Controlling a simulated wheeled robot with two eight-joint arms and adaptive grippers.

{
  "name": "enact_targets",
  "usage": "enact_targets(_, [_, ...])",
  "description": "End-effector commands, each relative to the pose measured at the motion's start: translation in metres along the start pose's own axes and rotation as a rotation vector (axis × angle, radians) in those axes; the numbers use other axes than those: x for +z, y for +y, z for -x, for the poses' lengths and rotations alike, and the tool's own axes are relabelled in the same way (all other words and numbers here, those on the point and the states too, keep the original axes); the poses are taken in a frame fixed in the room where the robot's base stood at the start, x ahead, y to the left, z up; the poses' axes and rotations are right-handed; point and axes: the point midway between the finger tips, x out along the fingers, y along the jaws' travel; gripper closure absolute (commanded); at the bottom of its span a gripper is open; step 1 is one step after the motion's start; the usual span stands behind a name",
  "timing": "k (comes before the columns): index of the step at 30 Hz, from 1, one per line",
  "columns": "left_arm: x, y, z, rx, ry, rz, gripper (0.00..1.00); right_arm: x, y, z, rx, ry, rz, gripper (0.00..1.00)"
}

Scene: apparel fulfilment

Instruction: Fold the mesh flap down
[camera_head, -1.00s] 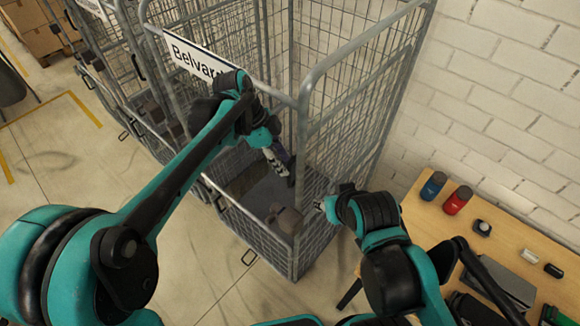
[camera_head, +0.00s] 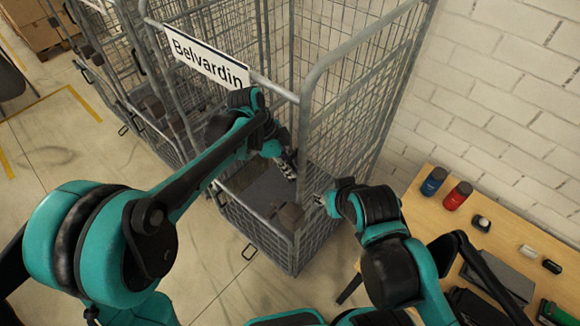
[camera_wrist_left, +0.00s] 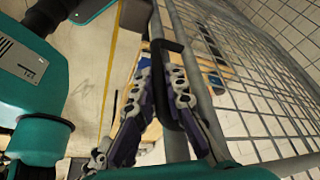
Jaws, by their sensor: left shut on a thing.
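The wire roll cage (camera_head: 300,120) stands ahead of me with a "Belvardin" sign (camera_head: 208,62) on its top front rail. Its low mesh front panel (camera_head: 258,228) is upright; I cannot tell whether this is the flap. My left gripper (camera_head: 290,165) is inside the front opening, near the right corner post. In the left wrist view, its fingers (camera_wrist_left: 162,90) close around a black handle (camera_wrist_left: 160,112) beside a grey post (camera_wrist_left: 170,140). My right gripper (camera_head: 322,203) is low at the outside of that corner; its finger opening is unclear.
A wooden table (camera_head: 440,205) at the right carries a blue can (camera_head: 433,181), a red can (camera_head: 458,195) and small items. A white brick wall (camera_head: 500,90) stands behind. More cages (camera_head: 105,60) stand at the left. The floor (camera_head: 90,150) at left is open.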

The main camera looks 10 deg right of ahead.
Motion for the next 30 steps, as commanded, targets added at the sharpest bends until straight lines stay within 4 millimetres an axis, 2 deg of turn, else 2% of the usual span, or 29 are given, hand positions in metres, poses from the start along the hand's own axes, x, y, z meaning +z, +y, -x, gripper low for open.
enact_targets(2, [-0.001,0.000,0.000,0.004,0.006,-0.001,1.00,0.000,0.000,0.000,0.000,0.000,0.000,0.60])
enact_targets(5, [0.008,-0.007,0.001,0.013,0.020,0.008,1.00,0.002,0.000,-0.003,0.000,0.000,0.000,0.60])
enact_targets(18, [0.104,-0.075,0.023,0.129,0.211,0.063,1.00,0.020,0.000,-0.028,0.000,0.000,0.000,0.60])
enact_targets(30, [0.171,-0.120,0.025,0.208,0.345,0.097,1.00,0.031,0.000,-0.044,0.000,0.000,0.000,0.60])
